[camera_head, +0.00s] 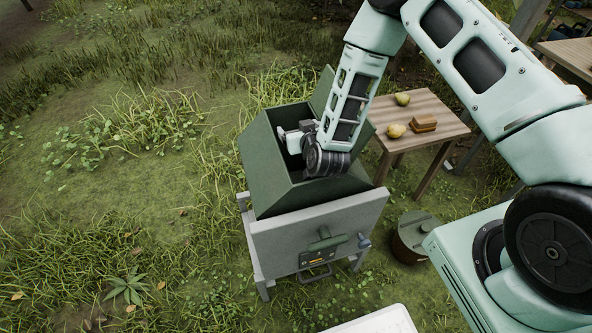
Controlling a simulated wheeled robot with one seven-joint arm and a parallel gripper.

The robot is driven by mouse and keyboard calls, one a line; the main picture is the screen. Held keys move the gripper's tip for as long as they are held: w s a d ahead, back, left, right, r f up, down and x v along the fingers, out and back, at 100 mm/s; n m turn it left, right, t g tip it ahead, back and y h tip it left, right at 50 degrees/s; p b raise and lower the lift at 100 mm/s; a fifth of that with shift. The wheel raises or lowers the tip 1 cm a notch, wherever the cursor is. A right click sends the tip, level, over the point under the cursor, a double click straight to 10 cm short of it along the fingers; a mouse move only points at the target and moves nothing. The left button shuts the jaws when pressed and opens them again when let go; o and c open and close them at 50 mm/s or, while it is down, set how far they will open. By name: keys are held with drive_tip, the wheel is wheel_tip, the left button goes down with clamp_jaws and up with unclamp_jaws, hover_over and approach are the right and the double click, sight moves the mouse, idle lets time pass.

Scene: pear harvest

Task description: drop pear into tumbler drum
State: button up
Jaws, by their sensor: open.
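The tumbler drum (262,153) is a dark green angular box on a grey stand (335,229), with its top open and a lid (320,92) raised at the back. My gripper (285,134) is at the drum's opening, tilted down, with part of it inside the rim. It is open. My wrist and the drum wall hide much of the drum's inside, and I see no pear between the fingers. Two yellow-green pears, one nearer (396,130) and one farther (403,99), lie on a wooden table (436,106) to the right of the drum.
A brown block-like object (423,124) lies beside the nearer pear. A round brown container with a green lid (416,236) stands right of the stand. The stand's front carries a control box (317,259) and a handle. Grass to the left is open.

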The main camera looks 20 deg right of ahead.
drive_tip(key=shift+d, duration=0.4)
drive_tip(key=p+v, duration=0.3)
drive_tip(key=v, duration=1.4)
drive_tip(key=shift+s+a+r+p, duration=0.15)
drive_tip(key=shift+s+a+p, duration=0.05)
drive_tip(key=shift+a+p, duration=0.15)
